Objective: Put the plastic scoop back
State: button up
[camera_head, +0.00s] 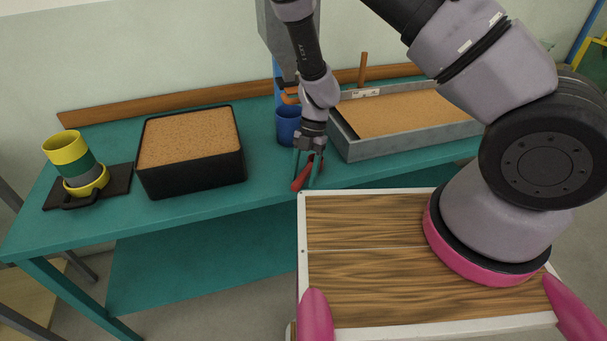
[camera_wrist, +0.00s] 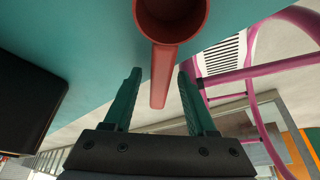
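The red plastic scoop (camera_head: 300,178) is at the front edge of the teal table, below my gripper (camera_head: 309,170). In the wrist view the scoop (camera_wrist: 172,18) shows its round bowl at the top, cut off by the frame, and its straight handle pointing down toward my gripper (camera_wrist: 159,76). The handle's end lies between the two green fingers, with gaps visible on both sides. My gripper is open and points down. Whether the scoop touches the table or overhangs its edge is hard to tell.
A black tub of brown grains (camera_head: 187,183) stands left of my gripper. A blue cup (camera_head: 288,126) is behind it, and a grey grain tray (camera_head: 400,143) is right. Yellow, green and grey stacked cups (camera_head: 78,160) stand far left. A wood-topped white-rimmed surface (camera_head: 370,262) is in front.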

jog(key=v, duration=1.3)
notch_tip(320, 180, up, 12)
jog(key=n+t+y, duration=0.1)
jog(key=n+y, duration=0.1)
jog(key=n, duration=0.7)
send_over(311, 164)
jog(key=d, duration=0.3)
jog(key=s+d+r+n+t+h, duration=0.1)
jog(key=s+d+r+n+t, duration=0.4)
jog(key=d+r+n, duration=0.4)
jog(key=s+d+r+n+t+h, duration=0.1)
jog(key=s+d+r+n+t, duration=0.4)
jog(key=r+n, duration=1)
jog(key=s+d+n, duration=0.1)
jog(key=d+n, duration=0.2)
jog(key=n, duration=0.1)
jog(key=shift+s+d+r+n, duration=0.3)
jog(key=shift+d+r+n, duration=0.1)
